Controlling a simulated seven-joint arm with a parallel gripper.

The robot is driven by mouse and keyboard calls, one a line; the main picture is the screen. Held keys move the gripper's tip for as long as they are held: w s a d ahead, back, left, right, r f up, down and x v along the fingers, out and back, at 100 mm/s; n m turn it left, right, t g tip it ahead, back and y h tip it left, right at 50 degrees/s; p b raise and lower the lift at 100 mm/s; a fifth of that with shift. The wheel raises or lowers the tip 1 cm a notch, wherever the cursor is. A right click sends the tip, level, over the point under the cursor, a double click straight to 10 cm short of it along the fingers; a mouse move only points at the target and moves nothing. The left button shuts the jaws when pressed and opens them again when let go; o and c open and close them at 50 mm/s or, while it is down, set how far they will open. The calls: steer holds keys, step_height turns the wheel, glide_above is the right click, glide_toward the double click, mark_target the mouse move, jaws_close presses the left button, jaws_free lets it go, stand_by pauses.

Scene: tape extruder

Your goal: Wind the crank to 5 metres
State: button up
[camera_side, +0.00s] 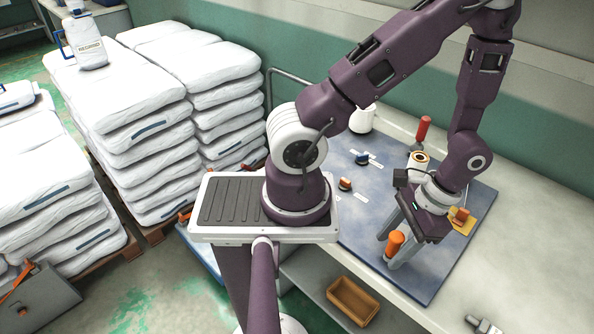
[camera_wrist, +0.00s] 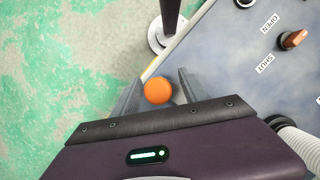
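An orange knob, which looks like the crank handle (camera_side: 394,243), stands upright near the front edge of the blue board in the side view. From above, it shows as an orange disc (camera_wrist: 157,91) in the wrist view. My gripper (camera_side: 394,232) points down at it. The crank's arm and most of the mechanism are hidden behind my gripper. No length reading is legible.
The blue board (camera_side: 352,214) holds a pale roll (camera_side: 418,161), a red-handled tool (camera_side: 423,129), and an orange-topped piece on a yellow pad (camera_side: 461,216). An orange-and-dark knob (camera_wrist: 293,39) sits by OPEN and SHUT labels.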

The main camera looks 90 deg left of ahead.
steer(key=shift+r, duration=0.1)
steer(key=shift+r, duration=2.9)
steer(key=o, duration=0.6)
steer(key=shift+c, duration=0.2)
steer(key=v, duration=0.7)
step_height(320, 180, up, 9)
steer(key=t+y, duration=0.1)
steer(key=t, duration=0.4)
glide_above(391, 237)
steer(key=w, duration=0.2)
steer(key=s+d+r+m+t, duration=0.1)
steer(key=s+r+t, duration=0.3)
steer(key=s+r, duration=0.1)
steer(key=shift+s+r+m+t, duration=0.3)
steer(key=shift+r+m, duration=0.1)
